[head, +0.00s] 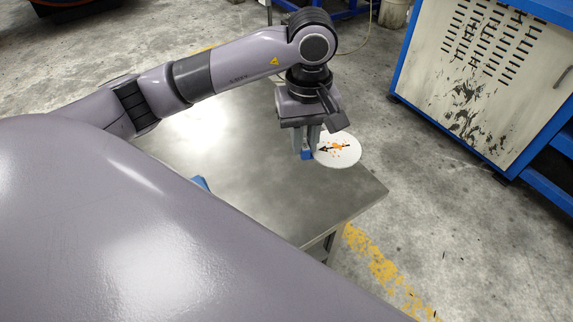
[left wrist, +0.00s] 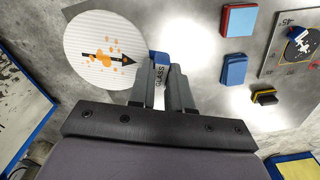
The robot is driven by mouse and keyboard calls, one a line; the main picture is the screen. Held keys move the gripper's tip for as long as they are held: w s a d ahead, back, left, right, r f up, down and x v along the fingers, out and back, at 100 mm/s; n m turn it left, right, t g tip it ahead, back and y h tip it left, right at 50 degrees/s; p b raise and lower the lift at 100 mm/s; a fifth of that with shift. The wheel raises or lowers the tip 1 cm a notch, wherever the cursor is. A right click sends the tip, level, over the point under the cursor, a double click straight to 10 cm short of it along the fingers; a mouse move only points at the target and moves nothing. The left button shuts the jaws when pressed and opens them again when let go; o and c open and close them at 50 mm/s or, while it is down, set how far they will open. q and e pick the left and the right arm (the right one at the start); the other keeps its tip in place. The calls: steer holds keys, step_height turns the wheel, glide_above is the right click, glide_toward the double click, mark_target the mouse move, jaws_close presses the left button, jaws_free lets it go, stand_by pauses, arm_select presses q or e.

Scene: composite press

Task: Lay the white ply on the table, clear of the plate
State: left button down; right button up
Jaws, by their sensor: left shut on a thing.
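The white ply (head: 345,157) is a round white disc with orange spots and a black arrow. It also shows in the left wrist view (left wrist: 88,70). A blue tab marked GLASS joins its edge. My left gripper (head: 307,153) is shut on this blue tab, and its fingers also show in the left wrist view (left wrist: 161,84). The disc sits near the table's right edge and overlaps that edge in the picture. I cannot tell its height above the table. The plate (left wrist: 275,66) lies at the right of the left wrist view, apart from the ply, with a dark round piece on it.
The metal table (head: 240,165) looks bare around the gripper. A blue-framed cabinet (head: 480,75) stands beyond the table.

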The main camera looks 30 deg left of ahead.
arm_select(q)
steer(key=n, duration=0.4)
steer(key=shift+w+a, duration=0.15)
steer(key=shift+w, duration=0.1)
steer(key=n, duration=0.4)
steer(key=n+b, duration=0.1)
steer(key=n, duration=0.1)
steer(key=shift+w+a, duration=0.15)
steer(key=shift+w, duration=0.15)
steer(key=f+n+b, duration=0.2)
steer(key=f+n, duration=0.2)
steer(key=n, duration=0.6)
steer(key=w+a+f+n+b, duration=0.1)
steer(key=f+n, duration=0.4)
steer(key=n, duration=0.5)
steer(key=w+f+n+b, duration=0.1)
steer(key=f+n+b, duration=0.2)
steer(key=n, duration=0.7)
steer(key=shift+w+a+f+b, duration=0.15)
steer(key=shift+f+b, duration=0.05)
steer(key=shift+f, duration=0.4)
steer(key=shift+w+a+f+b, duration=0.1)
steer(key=shift+f+b, duration=0.05)
steer(key=shift+f, duration=3)
